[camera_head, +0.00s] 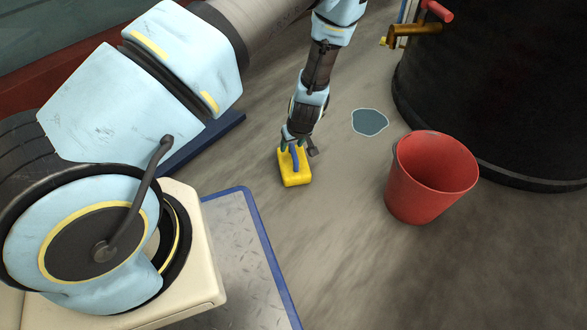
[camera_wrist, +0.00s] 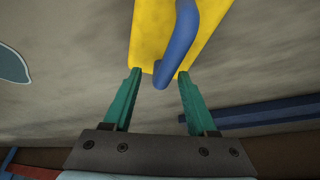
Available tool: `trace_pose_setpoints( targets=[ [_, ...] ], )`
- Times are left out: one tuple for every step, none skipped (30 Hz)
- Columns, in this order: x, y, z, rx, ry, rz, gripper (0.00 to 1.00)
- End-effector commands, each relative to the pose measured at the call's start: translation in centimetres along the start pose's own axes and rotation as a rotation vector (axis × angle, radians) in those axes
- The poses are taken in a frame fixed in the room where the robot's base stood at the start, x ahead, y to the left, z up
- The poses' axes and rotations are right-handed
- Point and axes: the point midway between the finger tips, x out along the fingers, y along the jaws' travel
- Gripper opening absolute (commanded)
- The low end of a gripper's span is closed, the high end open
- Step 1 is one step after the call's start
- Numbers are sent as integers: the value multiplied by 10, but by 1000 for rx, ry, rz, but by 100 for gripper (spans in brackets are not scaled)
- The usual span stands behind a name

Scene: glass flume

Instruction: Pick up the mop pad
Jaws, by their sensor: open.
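The mop pad (camera_head: 296,177) is a yellow block with a blue handle on top, lying on the floor in the middle of the head view. It also shows at the top of the wrist view (camera_wrist: 147,35), where its blue handle (camera_wrist: 179,43) runs lengthwise. My gripper (camera_wrist: 159,73) is open, with its two green fingers apart. In the wrist view the near end of the blue handle lies between the fingertips. In the head view my gripper (camera_head: 294,146) is right at the pad's far end. I cannot tell whether the fingers touch the handle.
A red bucket (camera_head: 428,180) stands on the floor to the right of the pad. A small puddle (camera_head: 369,122) lies behind it, and a large black tank (camera_head: 490,100) stands at the right. A blue-edged metal plate (camera_head: 240,250) is at lower left. Floor in front of the pad is clear.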

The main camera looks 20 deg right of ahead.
Motion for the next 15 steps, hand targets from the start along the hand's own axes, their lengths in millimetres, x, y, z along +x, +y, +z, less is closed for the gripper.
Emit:
trace_pose_setpoints(
  targets=[
    [9, 0, 1, 0, 0, 0, 58],
    [10, 0, 1, 0, 0, 0, 58],
    [10, 0, 1, 1, 0, 0, 58],
    [10, 0, 0, 1, 0, 0, 58],
    [9, 0, 0, 1, 0, 0, 58],
    [9, 0, 0, 1, 0, 0, 58],
    [9, 0, 0, 1, 0, 0, 58],
    [9, 0, 0, 1, 0, 0, 58],
    [8, 0, 0, 1, 0, 0, 56],
    [8, 0, 0, 1, 0, 0, 52],
    [8, 0, 0, 1, 0, 0, 49],
    [8, 0, 0, 1, 0, 0, 44],
    [8, 0, 0, 1, 0, 0, 41],
    [8, 0, 0, 1, 0, 0, 38],
    [8, 0, 0, 1, 0, 0, 33]
  ],
)
